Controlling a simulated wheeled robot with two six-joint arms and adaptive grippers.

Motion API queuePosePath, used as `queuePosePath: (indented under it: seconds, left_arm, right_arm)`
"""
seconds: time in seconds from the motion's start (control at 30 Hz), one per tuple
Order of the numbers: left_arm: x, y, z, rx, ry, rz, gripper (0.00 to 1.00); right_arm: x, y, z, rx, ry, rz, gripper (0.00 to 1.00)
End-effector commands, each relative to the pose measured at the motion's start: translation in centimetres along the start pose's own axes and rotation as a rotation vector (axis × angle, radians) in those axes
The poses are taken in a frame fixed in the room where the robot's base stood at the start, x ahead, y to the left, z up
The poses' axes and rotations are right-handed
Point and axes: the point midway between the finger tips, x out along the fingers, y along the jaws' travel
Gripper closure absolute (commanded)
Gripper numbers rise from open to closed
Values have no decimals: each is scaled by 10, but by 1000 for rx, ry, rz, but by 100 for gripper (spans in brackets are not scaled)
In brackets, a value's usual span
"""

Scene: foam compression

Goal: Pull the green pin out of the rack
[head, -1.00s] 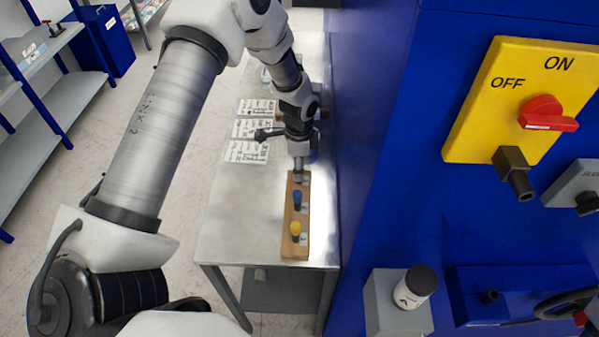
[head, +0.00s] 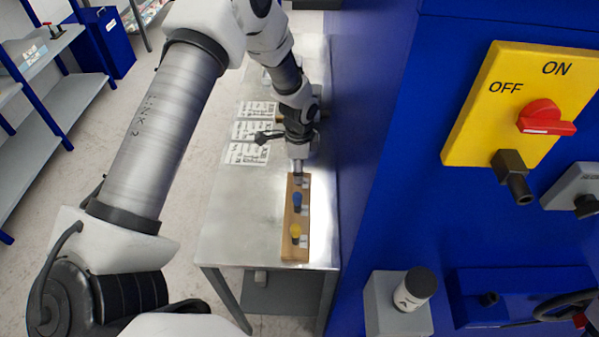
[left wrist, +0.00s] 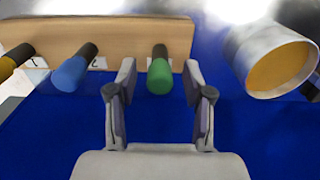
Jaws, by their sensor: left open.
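The green pin (left wrist: 159,76) sits in the wooden rack (left wrist: 120,35) in the left wrist view, its dark shaft entering the rack's face. My left gripper (left wrist: 157,80) is open, with one finger on each side of the green pin and a visible gap on both sides. In the head view the same gripper (head: 297,170) is at the far end of the rack (head: 293,250) and hides the green pin. The blue pin (head: 297,201) and the yellow pin (head: 295,232) stand in the rack nearer to me. My right gripper is not in view.
A whitish cylinder with an orange-brown end (left wrist: 280,68) lies right of the rack in the left wrist view. Printed sheets (head: 248,130) lie on the metal table (head: 225,225). A blue cabinet wall (head: 362,150) stands close along the table's right side.

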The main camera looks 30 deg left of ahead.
Motion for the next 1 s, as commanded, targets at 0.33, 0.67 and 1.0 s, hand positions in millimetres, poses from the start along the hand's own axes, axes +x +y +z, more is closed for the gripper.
queuePosePath:
  seconds: [0.33,0.67,1.0]
  left_arm:
    - [0,0,0,0,0,0,67]
    - [0,0,0,0,0,0,100]
    - [-14,0,0,0,0,0,100]
  right_arm:
    - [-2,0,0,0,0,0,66]
    - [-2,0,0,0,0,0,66]
    - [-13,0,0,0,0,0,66]
